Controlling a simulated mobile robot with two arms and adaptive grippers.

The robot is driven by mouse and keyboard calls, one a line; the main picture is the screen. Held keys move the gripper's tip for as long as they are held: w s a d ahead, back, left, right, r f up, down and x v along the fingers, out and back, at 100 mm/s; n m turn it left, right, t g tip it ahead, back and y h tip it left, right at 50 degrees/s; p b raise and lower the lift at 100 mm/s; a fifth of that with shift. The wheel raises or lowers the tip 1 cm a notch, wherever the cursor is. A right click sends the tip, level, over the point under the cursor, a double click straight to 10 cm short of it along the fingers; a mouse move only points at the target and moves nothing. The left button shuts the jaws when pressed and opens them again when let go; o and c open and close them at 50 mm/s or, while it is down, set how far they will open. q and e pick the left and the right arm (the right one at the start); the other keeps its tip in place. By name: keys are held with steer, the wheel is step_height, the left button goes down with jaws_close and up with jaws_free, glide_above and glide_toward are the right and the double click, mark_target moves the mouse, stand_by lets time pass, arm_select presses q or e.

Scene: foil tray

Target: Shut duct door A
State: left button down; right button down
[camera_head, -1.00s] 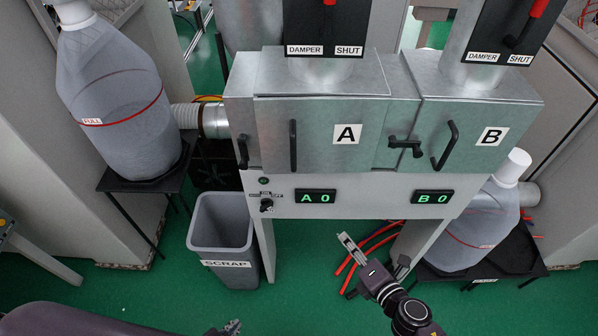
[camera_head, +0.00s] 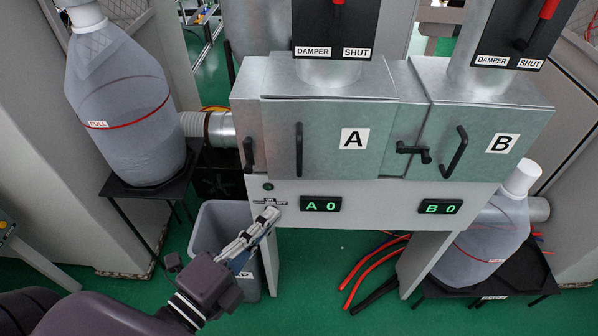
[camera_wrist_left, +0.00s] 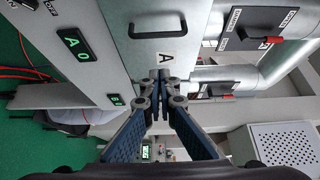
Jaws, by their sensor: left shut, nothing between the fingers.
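Duct door A (camera_head: 325,140) is a grey metal panel with an "A" label and a black bar handle (camera_head: 299,150). It seems to stand slightly proud of its duct box. A black latch handle (camera_head: 412,152) sits by its right edge. My left gripper (camera_head: 268,214) is shut and empty, below and left of the door, in front of the cabinet's lower panel and apart from the handle. In the left wrist view its fingertips (camera_wrist_left: 162,78) meet, with door A (camera_wrist_left: 140,50) beyond them. My right gripper is out of view.
Door B (camera_head: 490,125) is at the right. The scrap bin (camera_head: 215,222) stands behind my left forearm. A "FULL" jug (camera_head: 125,110) is on a stand at left. Red hoses (camera_head: 375,262) lie on the floor. Room in front of the doors looks clear.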

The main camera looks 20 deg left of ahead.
arm_select(q)
steer(key=w, duration=1.3)
steer(key=shift+d+p, duration=0.3)
steer(key=shift+w+f, duration=0.1)
steer(key=shift+w, duration=0.05)
steer(key=shift+w+a+p, duration=0.4)
steer(key=shift+w+a, duration=0.3)
